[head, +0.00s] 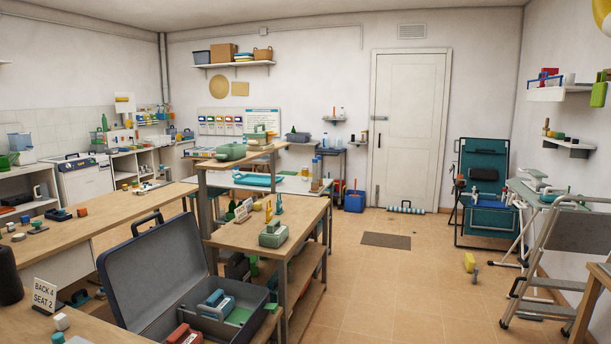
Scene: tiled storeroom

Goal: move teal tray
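A teal tray (254,180) lies on a white-topped table (291,186) near the middle of the view, beyond the wooden bench. The wooden shelf and its post in front hide part of this area, and what the tray holds is too small to tell. Neither of my grippers shows in the head view.
A wooden bench (290,216) with a green-grey container (273,234) stands in front of the white table. An open grey suitcase (160,268) is at the near left. A grey step ladder (566,262) stands at the right. The tiled floor (400,285) in the middle is mostly clear.

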